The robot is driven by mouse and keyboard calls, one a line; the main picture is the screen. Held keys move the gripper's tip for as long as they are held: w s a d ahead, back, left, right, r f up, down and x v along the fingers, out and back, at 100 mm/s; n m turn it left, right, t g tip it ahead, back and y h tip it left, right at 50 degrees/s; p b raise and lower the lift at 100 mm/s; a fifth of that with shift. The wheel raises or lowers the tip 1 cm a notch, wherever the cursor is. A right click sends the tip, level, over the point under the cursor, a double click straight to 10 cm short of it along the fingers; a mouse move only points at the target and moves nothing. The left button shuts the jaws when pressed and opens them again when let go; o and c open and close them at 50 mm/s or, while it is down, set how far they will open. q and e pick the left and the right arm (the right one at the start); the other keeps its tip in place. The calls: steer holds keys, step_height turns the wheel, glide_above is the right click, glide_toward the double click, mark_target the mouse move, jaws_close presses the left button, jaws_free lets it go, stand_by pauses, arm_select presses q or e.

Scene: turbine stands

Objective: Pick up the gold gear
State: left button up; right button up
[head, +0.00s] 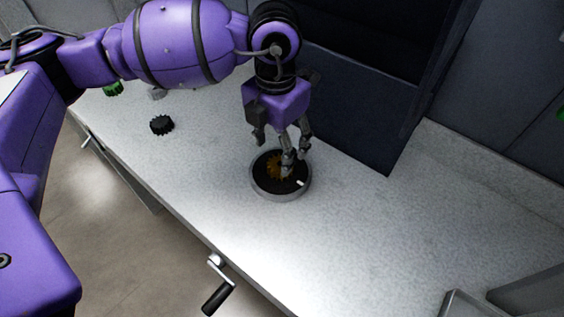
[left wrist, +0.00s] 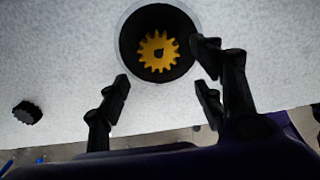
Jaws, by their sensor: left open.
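The gold gear (head: 273,166) lies flat in a round black dish with a grey rim (head: 259,188) on the counter. In the left wrist view the whole gear (left wrist: 158,52) shows in the dark dish (left wrist: 133,38), with a dark hole in its middle. My left gripper (head: 294,165) is open and points down over the dish, its fingers partly covering the gear in the head view. In the left wrist view the fingers (left wrist: 163,92) are spread and nothing is between their tips. I cannot tell the exact height above the gear. My right gripper is not in view.
A black gear (head: 162,125) lies on the counter to the left; a green gear (head: 113,89) is farther back. A dark panel (head: 350,110) stands behind the dish. A crank handle (head: 217,286) sticks out at the front edge. The counter right of the dish is clear.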

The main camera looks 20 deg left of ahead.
mark_target(279, 163)
arm_select(q)
steer(key=shift+w+f, duration=0.2)
steer(key=shift+f, duration=0.85)
steer(key=shift+w+f, duration=0.15)
steer(key=shift+f, duration=0.85)
steer(key=shift+w+f, duration=0.2)
steer(key=shift+f, duration=0.85)
jaws_close()
